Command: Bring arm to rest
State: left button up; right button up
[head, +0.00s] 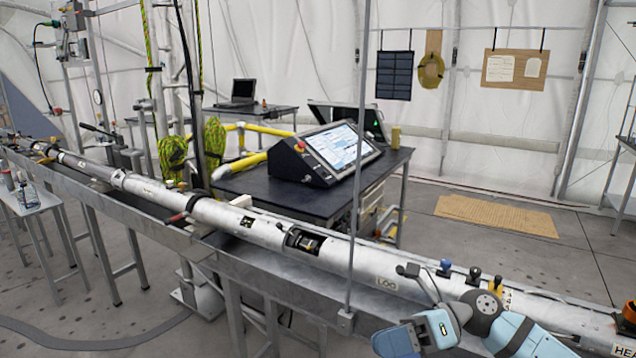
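My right arm (520,338) comes in at the lower right, in front of the long silver tube. It is bent at a dark round joint. My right gripper (396,341) is at the bottom edge, pointing left, beside the tube's near side and the grey trough. Its fingers cannot be made out clearly, so I cannot tell if it is open or shut. I see nothing held in it. My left arm and gripper are not in view.
The long silver tube (378,264) lies in a grey trough (262,284), crossing the view. Several small levers (446,267) stand on it near my arm. A thin upright pole (356,200) stands left of my gripper. A dark table (270,198) with a console (325,153) is behind.

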jog(key=s+d+f+m+t+h, duration=0.1)
jog(key=f+m+t+h, duration=0.1)
jog(key=f+m+t, duration=0.65)
jog(key=s+d+f+m+t+h, duration=0.1)
jog(key=d+f+m+t+h, duration=0.3)
jog(key=m, duration=1)
jog(key=s+a+f+m+t+h, duration=0.1)
jog(key=s+f+m+t, duration=0.15)
jog(key=m+t, duration=0.75)
jog(key=s+d+f+m+g+h, duration=0.2)
jog(key=s+f+m+g+h, duration=0.15)
jog(key=s+f+m, duration=0.35)
jog(key=s+d+f+m+g+h, duration=0.2)
jog(key=s+f+m+g, duration=0.35)
jog(key=f, duration=0.35)
pick_arm(q)
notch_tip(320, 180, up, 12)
jog(key=p, duration=1.5)
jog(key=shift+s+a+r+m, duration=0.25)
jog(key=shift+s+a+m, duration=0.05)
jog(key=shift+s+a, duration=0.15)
pick_arm(e)
notch_tip(320, 180, up, 12)
jog(key=s+n, duration=0.1)
jog(key=s, duration=0.1)
jog(key=shift+d+r, duration=0.15)
jog(key=shift+d, duration=0.2)
